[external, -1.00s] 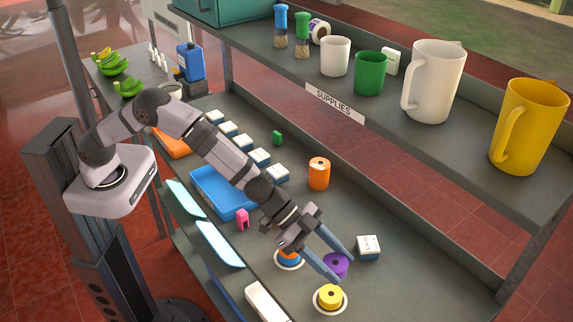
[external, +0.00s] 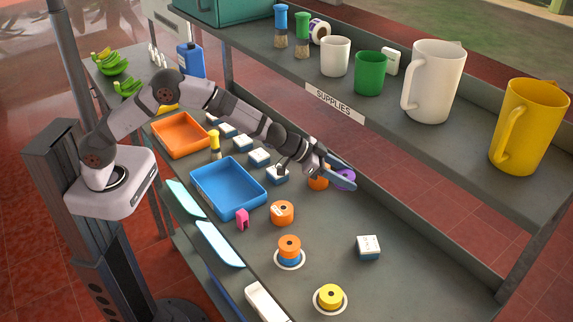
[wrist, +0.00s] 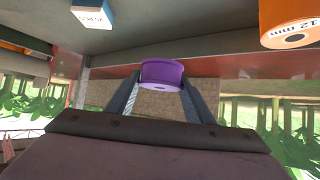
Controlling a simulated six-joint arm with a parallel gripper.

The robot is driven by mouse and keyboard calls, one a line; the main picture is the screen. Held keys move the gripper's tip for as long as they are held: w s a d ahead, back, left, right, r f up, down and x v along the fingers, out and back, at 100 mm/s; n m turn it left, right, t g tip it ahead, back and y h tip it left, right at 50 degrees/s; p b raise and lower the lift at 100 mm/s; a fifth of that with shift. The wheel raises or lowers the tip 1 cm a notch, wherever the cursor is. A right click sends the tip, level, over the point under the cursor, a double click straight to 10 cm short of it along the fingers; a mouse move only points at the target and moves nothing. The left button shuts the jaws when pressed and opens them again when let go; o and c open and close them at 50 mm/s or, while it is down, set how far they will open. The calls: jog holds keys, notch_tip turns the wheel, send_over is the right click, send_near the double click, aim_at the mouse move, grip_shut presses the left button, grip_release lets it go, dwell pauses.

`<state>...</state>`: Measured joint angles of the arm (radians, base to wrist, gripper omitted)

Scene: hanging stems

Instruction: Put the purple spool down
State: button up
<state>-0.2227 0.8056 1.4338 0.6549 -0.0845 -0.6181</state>
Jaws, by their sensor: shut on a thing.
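The purple spool (external: 344,180) is held between the fingertips of my gripper (external: 338,178), to the right of an orange spool (external: 318,178). In the wrist view the purple spool (wrist: 162,74) sits between both dark fingers (wrist: 160,92), and its label is not readable. It appears raised above the lower shelf (external: 330,240), though the exact height cannot be told. The arm partly hides the orange spool beside it.
A second orange spool (external: 282,212), an orange-and-blue stack (external: 289,250) on a white ring and a yellow spool (external: 330,296) on another ring stand nearer. A white-and-blue box (external: 368,247) stands to their right. The upper shelf (external: 420,135) overhangs behind. Bare shelf lies around the box.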

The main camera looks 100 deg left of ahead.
jog(key=s+a+n+y, duration=0.1)
jog(key=a, duration=0.4)
jog(key=s+a+n+y, duration=0.1)
jog(key=s+a, duration=0.1)
jog(key=a, duration=0.3)
jog(key=s+a+n+y, duration=0.1)
jog(key=s+a, duration=0.1)
jog(key=a, duration=0.3)
jog(key=shift+s+f+g, duration=0.15)
jog(key=shift+g, duration=0.25)
jog(key=s+a+f+n+g+y, duration=0.25)
jog(key=s+a+n, duration=0.25)
jog(key=s+a, duration=0.95)
jog(key=s+a+f+n+g+y, duration=0.1)
jog(key=s+a+n+g+y, duration=0.25)
jog(key=s+a, duration=1.1)
jog(key=shift+n, duration=0.25)
jog(key=shift+d+f+b, duration=0.2)
jog(key=shift+f, duration=2.2)
jog(key=shift+d+f+b, duration=0.2)
jog(key=shift+f, duration=2.15)
jog(key=shift+f, duration=0.25)
jog(key=o, duration=1.1)
jog(key=shift+o, duration=0.2)
jog(key=shift+r, duration=0.1)
